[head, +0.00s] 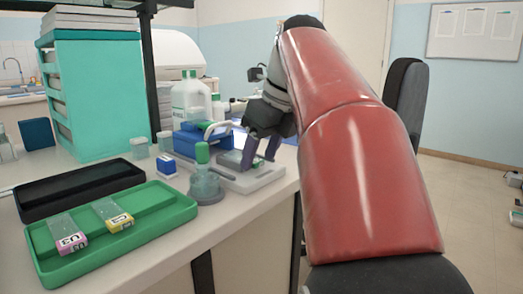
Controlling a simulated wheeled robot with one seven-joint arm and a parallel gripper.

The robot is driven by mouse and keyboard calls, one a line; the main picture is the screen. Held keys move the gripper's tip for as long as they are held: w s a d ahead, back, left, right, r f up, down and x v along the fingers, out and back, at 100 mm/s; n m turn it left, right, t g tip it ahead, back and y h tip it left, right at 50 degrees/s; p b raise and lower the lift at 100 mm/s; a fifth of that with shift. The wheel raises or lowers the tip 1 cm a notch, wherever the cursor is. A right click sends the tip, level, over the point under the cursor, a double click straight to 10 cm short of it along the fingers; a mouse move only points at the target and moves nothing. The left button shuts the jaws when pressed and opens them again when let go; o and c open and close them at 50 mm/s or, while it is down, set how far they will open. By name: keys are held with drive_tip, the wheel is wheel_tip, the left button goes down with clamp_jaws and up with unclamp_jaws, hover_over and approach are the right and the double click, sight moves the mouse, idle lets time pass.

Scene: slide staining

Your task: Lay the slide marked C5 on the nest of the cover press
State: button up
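The cover press (262,178) is a pale grey device at the right end of the bench, with a small grey and green area by its nest. My gripper (258,160) points down over it, its two dark fingers visibly apart. I see no slide clearly between them, and the fingers partly hide the nest. A green tray (150,236) in front holds a slide with a pink label (72,243) and a slide with a yellow label (118,223). Their marks are turned and small; I cannot read C5 on either.
A black tray (32,206) lies behind the green one. A teal cabinet (100,95) stands behind.

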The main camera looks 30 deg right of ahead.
drive_tip(key=p+v, duration=0.3)
drive_tip(key=v, duration=0.4)
drive_tip(key=shift+r, duration=0.4)
drive_tip(key=shift+s, duration=0.15)
